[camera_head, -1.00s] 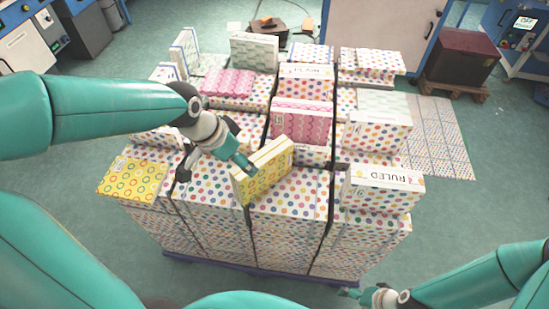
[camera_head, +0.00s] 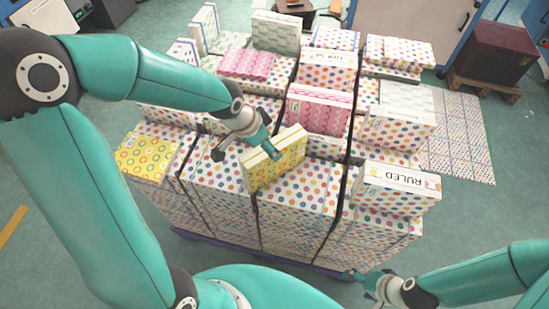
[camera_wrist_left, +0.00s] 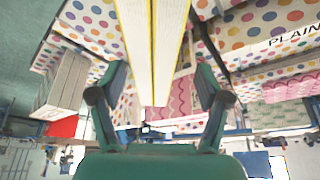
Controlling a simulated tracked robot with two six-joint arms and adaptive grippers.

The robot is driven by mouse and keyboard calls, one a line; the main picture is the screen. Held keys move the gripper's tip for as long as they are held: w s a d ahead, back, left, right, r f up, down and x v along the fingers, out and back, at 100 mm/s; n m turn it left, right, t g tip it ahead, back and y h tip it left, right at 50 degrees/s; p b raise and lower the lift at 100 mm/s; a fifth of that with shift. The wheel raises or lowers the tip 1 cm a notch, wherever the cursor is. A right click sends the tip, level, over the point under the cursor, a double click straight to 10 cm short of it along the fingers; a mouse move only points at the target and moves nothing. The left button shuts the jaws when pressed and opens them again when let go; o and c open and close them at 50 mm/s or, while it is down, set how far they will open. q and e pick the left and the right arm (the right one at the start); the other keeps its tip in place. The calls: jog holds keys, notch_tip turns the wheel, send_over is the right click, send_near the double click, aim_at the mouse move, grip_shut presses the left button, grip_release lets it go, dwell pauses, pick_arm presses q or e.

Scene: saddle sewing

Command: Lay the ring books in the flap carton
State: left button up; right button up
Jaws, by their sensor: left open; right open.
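Two yellow ring-patterned books (camera_head: 277,168) stand close together on edge, on top of the dotted stack. More yellow ring-patterned books (camera_head: 146,163) lie at the stack's left front corner. My left gripper (camera_head: 246,153) is open above the standing pair. In the left wrist view the pair's white page edges and yellow covers (camera_wrist_left: 153,50) show between the spread fingers (camera_wrist_left: 160,90), with gaps on both sides. My right gripper (camera_head: 362,285) is open and empty in front of the stack, low at the right. I cannot tell which box is the flap carton.
A white-topped box marked RULED (camera_head: 398,185) stands at the front right of the stack, and one marked PLAIN (camera_head: 327,62) further back. Pink-patterned books (camera_head: 318,110) lie between. Dark straps (camera_head: 255,215) run down the stack. A brown box (camera_head: 497,55) stands on a pallet at the back right.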

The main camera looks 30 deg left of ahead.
pick_arm(q)
jog(key=x, duration=0.5)
jog(key=shift+s+d+f+b, duration=0.1)
jog(key=shift+d+f+b, duration=0.1)
jog(key=shift+d+b, duration=0.15)
jog(key=shift+c, duration=0.3)
grip_shut()
jog(key=shift+r, duration=0.1)
